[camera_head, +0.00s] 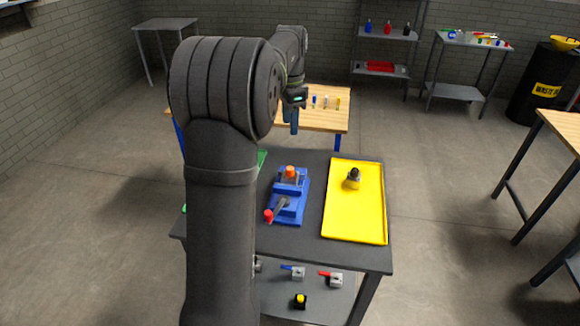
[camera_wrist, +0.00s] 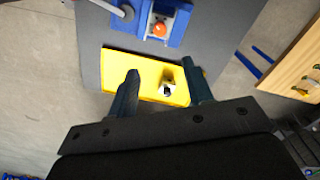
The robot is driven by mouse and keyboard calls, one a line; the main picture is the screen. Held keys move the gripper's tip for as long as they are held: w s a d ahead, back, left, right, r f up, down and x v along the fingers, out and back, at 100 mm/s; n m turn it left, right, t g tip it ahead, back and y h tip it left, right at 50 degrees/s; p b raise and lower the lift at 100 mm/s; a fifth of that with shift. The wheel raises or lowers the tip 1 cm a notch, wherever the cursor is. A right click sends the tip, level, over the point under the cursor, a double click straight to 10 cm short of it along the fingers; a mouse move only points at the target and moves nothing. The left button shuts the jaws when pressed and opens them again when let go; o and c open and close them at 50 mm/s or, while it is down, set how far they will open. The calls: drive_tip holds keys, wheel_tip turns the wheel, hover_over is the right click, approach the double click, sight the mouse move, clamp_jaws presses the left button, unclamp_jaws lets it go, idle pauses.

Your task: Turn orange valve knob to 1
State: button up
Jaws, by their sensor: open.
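The orange valve knob (camera_head: 291,172) sits on top of the far end of a blue fixture (camera_head: 290,207) on the dark grey table. A grey lever with a red tip (camera_head: 269,215) is at the fixture's near end. The knob shows in the wrist view (camera_wrist: 159,29) near the top, beyond my fingers. No number marking is readable. My gripper (camera_wrist: 162,88) is open, its two fingers apart with nothing held. In the head view my gripper (camera_head: 294,120) hangs above and beyond the knob, partly hidden by my arm. It does not touch the knob.
A yellow tray (camera_head: 357,225) lies right of the fixture, holding a small black and metal part (camera_head: 353,178). A green item (camera_head: 262,158) is mostly hidden behind my arm. Several valves lie on the lower shelf (camera_head: 320,302). A wooden table (camera_head: 335,121) stands behind.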

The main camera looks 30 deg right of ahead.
sight(290, 169)
wheel_tip(290, 169, down, 17)
drive_tip(key=shift+r, duration=0.15)
idle(0.4)
drive_tip(key=c, duration=1)
